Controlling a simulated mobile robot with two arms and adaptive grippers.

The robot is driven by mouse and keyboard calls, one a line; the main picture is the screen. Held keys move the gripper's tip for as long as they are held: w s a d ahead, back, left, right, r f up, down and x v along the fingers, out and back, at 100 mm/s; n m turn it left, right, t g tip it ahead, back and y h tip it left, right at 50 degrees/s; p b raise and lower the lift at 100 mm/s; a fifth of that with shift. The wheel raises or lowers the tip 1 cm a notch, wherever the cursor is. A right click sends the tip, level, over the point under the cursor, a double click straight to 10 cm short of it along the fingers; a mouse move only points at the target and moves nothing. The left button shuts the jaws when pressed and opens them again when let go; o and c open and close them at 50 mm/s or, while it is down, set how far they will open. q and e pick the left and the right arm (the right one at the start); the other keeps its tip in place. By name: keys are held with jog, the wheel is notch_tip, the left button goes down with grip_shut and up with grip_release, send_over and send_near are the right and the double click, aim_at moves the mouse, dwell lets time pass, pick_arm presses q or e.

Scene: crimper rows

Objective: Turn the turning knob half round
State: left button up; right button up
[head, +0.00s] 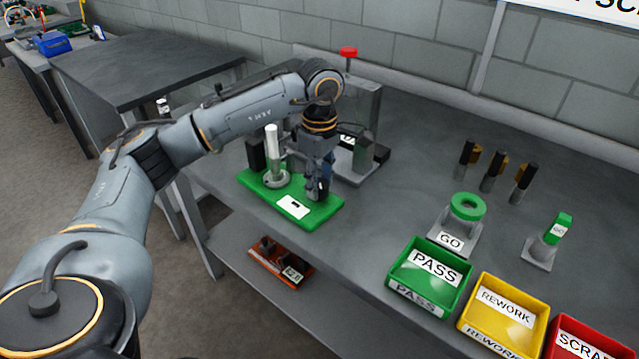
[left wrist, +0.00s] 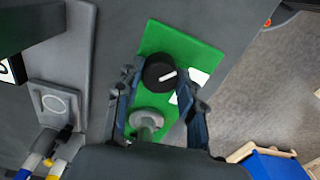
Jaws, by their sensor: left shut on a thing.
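The turning knob (left wrist: 160,72) is a round black knob with a white pointer line, on a green base plate (left wrist: 205,55). In the left wrist view the pointer aims to the right and slightly up. My left gripper (left wrist: 158,78) comes down over the knob, with a finger on each side, shut on it. In the head view the left gripper (head: 317,192) points down at the right part of the green plate (head: 250,183) and hides most of the knob. A silver post (head: 272,150) stands on the same plate to the left. My right gripper is in neither view.
A press with a red top (head: 348,52) stands right behind my left gripper. A green GO ring gauge (head: 468,207), a green PASS bin (head: 430,275), a yellow REWORK bin (head: 504,310) and a red SCRAP bin (head: 585,340) are to the right. An orange fixture (head: 270,265) lies on the lower shelf.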

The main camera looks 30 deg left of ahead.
aim_at(320, 183)
pick_arm(q)
jog(key=m+b, duration=0.1)
jog(key=m, duration=0.4)
jog(key=shift+m, duration=0.3)
jog(key=m+b, duration=0.1)
jog(key=m, duration=0.4)
jog(key=shift+m, duration=0.3)
jog(key=o, duration=1.2)
jog(key=shift+c, duration=0.2)
notch_tip(320, 183, up, 12)
